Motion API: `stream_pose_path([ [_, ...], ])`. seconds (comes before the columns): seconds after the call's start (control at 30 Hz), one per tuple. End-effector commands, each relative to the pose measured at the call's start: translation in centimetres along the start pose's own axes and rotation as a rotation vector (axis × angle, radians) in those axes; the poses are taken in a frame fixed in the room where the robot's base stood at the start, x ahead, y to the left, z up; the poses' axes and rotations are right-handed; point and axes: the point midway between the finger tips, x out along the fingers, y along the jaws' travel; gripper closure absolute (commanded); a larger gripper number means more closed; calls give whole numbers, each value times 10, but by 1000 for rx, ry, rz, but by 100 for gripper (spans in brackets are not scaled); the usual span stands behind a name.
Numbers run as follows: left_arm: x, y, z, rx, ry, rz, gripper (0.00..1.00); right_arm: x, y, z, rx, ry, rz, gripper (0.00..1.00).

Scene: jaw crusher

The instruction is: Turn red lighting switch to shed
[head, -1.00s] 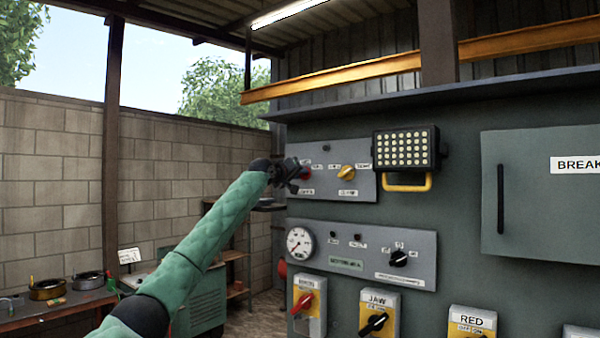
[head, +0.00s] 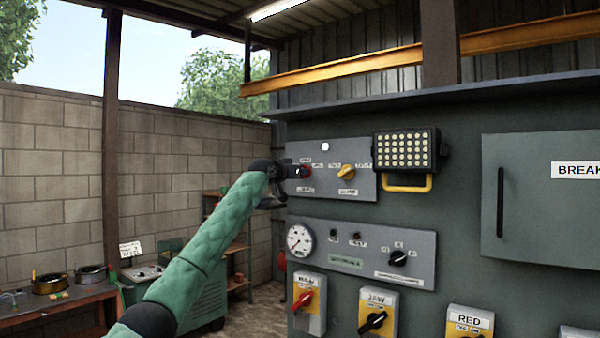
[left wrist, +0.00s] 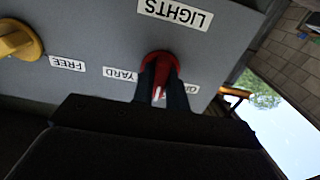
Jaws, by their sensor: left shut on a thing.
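The red lighting switch (head: 306,172) is on the upper grey panel (head: 357,152), at its left end. It shows close up in the left wrist view (left wrist: 160,60), where the picture is upside down. My left gripper (left wrist: 160,92) is shut on the red switch, with one dark finger on each side of its handle. Labels around it read LIGHTS and YARD; another is partly hidden by a finger. In the head view my left gripper (head: 292,172) reaches the switch from the left. A small lamp (head: 325,147) above the switch glows white. My right gripper is not in view.
A yellow knob (head: 346,171) sits right of the switch on the same panel. A floodlight (head: 406,149) with a yellow handle stands out farther right. Below are a gauge (head: 299,239) and several rotary switches. A workbench (head: 60,310) stands at the lower left.

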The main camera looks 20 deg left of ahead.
Motion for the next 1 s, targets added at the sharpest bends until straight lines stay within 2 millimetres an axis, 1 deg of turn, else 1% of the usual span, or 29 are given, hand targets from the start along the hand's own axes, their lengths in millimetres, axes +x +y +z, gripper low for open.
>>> stream_pose_path([
  [0.17,0,0,2,15,-3,0,100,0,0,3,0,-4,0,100],
  [0.47,0,0,2,15,-3,0,100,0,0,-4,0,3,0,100],
  [0.5,0,0,2,15,-3,0,84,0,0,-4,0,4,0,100],
  [0.57,0,0,2,15,-3,0,72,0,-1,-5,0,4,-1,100],
  [0.6,0,0,2,15,-2,0,64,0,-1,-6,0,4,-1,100],
  [0.87,0,0,1,15,-1,0,64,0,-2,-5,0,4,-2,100],
  [1.0,-4,0,2,16,-1,0,64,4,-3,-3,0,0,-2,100],
])
